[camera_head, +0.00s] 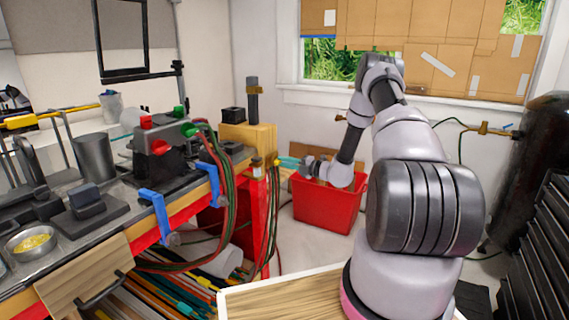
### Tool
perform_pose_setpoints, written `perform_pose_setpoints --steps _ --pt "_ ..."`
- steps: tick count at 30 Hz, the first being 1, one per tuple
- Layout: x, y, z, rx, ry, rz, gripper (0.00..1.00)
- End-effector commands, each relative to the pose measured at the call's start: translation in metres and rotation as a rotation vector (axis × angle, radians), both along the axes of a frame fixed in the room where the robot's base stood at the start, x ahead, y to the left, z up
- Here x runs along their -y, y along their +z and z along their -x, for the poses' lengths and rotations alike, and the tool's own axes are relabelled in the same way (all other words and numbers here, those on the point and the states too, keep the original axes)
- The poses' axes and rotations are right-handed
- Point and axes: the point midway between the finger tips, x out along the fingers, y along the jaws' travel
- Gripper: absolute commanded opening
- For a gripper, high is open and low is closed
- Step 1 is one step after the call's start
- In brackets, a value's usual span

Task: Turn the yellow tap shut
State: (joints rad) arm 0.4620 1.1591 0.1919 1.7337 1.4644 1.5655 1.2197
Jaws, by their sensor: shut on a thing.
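The yellow tap (277,162) is a small bit of yellow at the front right corner of the bench, beside the red bench leg. My gripper (286,162) reaches in from the right, with its teal fingers pointing left at the tap. The fingertips are shut on the yellow tap. They cover part of it, and it is too small in view to tell which way its handle is turned.
A red bin (325,204) stands on the floor below my gripper. Green and red hoses (222,190) hang off the bench edge near the tap. A bench vice or burner block with red and green knobs (160,148) is on the bench. A dark cylinder (528,165) stands at right.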

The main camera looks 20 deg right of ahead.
Motion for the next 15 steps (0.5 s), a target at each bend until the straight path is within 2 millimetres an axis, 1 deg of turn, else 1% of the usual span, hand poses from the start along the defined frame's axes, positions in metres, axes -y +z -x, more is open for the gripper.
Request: perform_pose_setpoints --steps 6,15 --pt "0.0017 -0.0008 0.0 -0.044 -0.003 -0.043 0.0" --pt "0.002 -0.001 0.0 -0.057 -0.003 -0.056 0.0"
